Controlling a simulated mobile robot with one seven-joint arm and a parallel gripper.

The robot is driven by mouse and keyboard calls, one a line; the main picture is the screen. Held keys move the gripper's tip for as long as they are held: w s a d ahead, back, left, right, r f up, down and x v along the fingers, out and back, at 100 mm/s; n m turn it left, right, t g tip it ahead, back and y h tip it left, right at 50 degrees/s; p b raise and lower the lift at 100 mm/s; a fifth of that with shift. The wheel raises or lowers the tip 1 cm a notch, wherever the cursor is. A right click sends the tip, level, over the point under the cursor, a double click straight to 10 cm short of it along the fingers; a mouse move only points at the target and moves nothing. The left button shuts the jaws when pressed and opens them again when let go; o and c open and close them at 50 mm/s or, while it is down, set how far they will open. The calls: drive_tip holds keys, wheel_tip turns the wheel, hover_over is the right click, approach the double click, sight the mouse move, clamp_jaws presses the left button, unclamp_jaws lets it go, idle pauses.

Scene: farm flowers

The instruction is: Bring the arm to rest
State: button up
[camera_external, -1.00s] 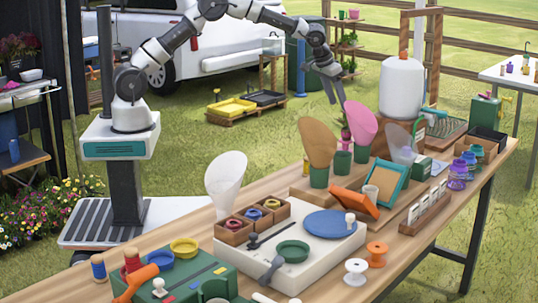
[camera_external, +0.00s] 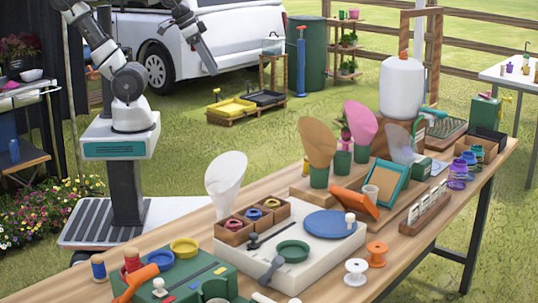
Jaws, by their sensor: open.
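My gripper (camera_external: 204,56) hangs in front of the white vehicle (camera_external: 230,40), pointing down and to the right. It is open, and I see nothing between its fingers. It is high above the grass and well apart from the wooden workbench (camera_external: 408,262).
Yellow and black trays (camera_external: 231,107) stand on the grass behind.

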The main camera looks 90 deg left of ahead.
drive_tip(key=shift+s+d+f, duration=0.1)
drive_tip(key=shift+s+f, duration=0.1)
drive_tip(key=shift+s, duration=0.25)
drive_tip(key=shift+s+d+f, duration=0.1)
drive_tip(key=shift+s+f, duration=0.1)
drive_tip(key=shift+s, duration=0.25)
wheel_tip(320, 180, up, 9)
drive_tip(key=p, duration=0.9)
drive_tip(key=shift+r, duration=0.15)
